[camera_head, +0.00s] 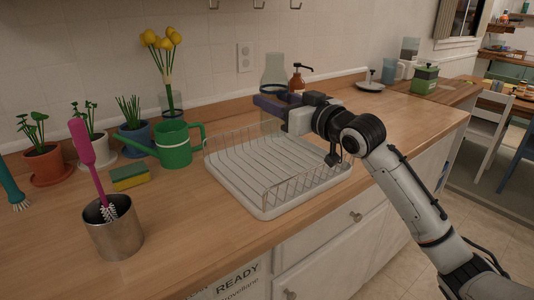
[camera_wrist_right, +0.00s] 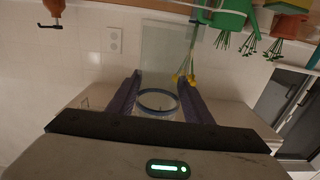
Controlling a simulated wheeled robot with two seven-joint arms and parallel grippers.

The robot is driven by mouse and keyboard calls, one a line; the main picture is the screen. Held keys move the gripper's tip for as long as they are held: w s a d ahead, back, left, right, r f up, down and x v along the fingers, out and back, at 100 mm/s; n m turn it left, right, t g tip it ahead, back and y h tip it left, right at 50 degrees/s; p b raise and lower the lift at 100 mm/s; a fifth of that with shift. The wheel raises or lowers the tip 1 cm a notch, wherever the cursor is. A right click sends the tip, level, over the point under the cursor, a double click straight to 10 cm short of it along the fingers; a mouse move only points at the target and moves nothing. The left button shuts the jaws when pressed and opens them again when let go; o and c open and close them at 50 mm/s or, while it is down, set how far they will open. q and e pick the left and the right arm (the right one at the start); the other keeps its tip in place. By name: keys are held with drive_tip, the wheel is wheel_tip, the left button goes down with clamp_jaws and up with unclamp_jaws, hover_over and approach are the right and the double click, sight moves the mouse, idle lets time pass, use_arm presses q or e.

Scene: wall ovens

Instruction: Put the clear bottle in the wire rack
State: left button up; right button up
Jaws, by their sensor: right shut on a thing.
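The clear bottle (camera_head: 274,70) is see-through and shows above my right gripper, near the wall. My right gripper (camera_head: 270,104), with purple fingers, is shut on it over the back part of the white wire rack (camera_head: 305,204). In the right wrist view, the bottle's blue-edged ring (camera_wrist_right: 158,102) sits between the fingers (camera_wrist_right: 160,100), and its clear body (camera_wrist_right: 168,52) extends beyond them. The rack stands on the wooden counter and looks empty. The bottle's lower end is hard to make out, so I cannot tell whether it touches the rack. My left gripper is not in view.
A brown pump bottle (camera_head: 297,80) stands behind my right gripper. Left of the rack are a green watering can (camera_head: 174,146), a yellow-green sponge (camera_head: 129,177), potted plants and a metal cup (camera_head: 115,235) with a pink brush. The counter in front of the sponge is clear.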

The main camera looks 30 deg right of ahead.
sight(276, 136)
drive_tip(key=f, duration=0.5)
drive_tip(key=shift+s, duration=0.35)
wheel_tip(276, 136, down, 4)
drive_tip(key=shift+r+b, duration=0.1)
drive_tip(key=shift+b, duration=0.3)
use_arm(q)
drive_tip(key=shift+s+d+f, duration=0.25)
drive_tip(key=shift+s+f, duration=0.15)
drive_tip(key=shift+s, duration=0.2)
use_arm(e)
drive_tip(key=shift+f, duration=0.7)
drive_tip(key=o, duration=1.2)
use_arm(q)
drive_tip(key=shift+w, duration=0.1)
use_arm(e)
drive_tip(key=shift+o, duration=1.1)
